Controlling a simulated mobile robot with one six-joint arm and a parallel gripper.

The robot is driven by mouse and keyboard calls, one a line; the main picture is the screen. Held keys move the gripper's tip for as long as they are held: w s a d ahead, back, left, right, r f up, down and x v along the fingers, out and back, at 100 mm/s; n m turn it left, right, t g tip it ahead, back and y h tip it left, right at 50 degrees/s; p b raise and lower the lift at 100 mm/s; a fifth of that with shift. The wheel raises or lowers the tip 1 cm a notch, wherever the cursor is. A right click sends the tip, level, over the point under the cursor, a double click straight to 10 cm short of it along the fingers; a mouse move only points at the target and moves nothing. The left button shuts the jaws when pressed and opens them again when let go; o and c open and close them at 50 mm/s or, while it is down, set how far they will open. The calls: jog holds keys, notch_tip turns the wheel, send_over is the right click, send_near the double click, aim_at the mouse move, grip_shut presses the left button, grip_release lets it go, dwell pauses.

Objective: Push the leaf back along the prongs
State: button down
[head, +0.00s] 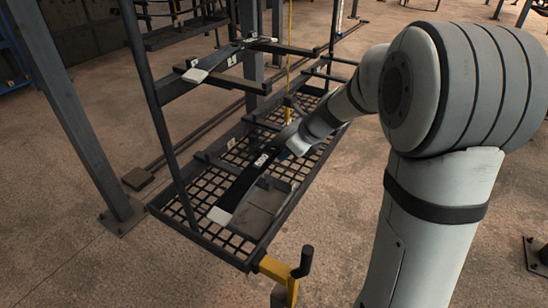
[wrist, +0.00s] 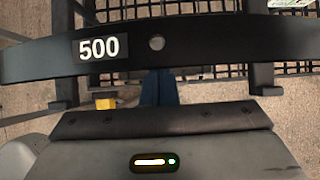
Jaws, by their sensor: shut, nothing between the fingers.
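The leaf (wrist: 200,47) is a long, slightly bowed black bar with a white "500" label and a round hole. It spans the wrist view and lies across two dark prongs (wrist: 263,75) with raised ends. In the head view the leaf (head: 243,183) runs slantwise above a mesh deck, with one pale end at the front left. My gripper (wrist: 160,88) is shut and empty, its dark blue fingers pointing at the leaf's near edge by the hole. I cannot tell whether they touch it. In the head view my wrist hides the leaf's far part.
The mesh deck (head: 178,206) has a raised dark rim. A grey plate (head: 262,205) lies on it beside the leaf. Another leaf (head: 215,65) rests on higher prongs. Rack posts (head: 70,110) stand at the left, and a yellow bracket (head: 277,269) is at the front corner.

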aim_at(275, 149)
jog(key=shift+w+a+p, duration=2.15)
jog(key=shift+w+a, duration=0.7)
jog(key=shift+a, duration=1)
jog(key=shift+s+d+b, duration=0.3)
jog(key=shift+s+d, duration=0.6)
jog(key=shift+d, duration=0.35)
jog(key=shift+s+d+b, duration=0.3)
jog(key=shift+s+d, duration=0.6)
jog(key=shift+d, duration=0.3)
jog(key=shift+s+r, duration=0.25)
jog(key=s+d+r+n+h+p, duration=0.1)
jog(key=s+d+r+n+h, duration=0.1)
jog(key=s+n, duration=0.6)
jog(key=s+d+r+n+g+h+p, duration=0.1)
jog(key=s+d+r+n, duration=0.2)
jog(key=s+n, duration=0.5)
jog(key=s+d+r+n+h+p, duration=0.1)
jog(key=s+d+r+n+h, duration=0.1)
jog(key=s+n, duration=0.7)
notch_tip(275, 149, up, 2)
jog(key=shift+s+d+r+h+p, duration=0.1)
jog(key=shift+s+d+h+p, duration=0.25)
jog(key=shift+s+d, duration=0.55)
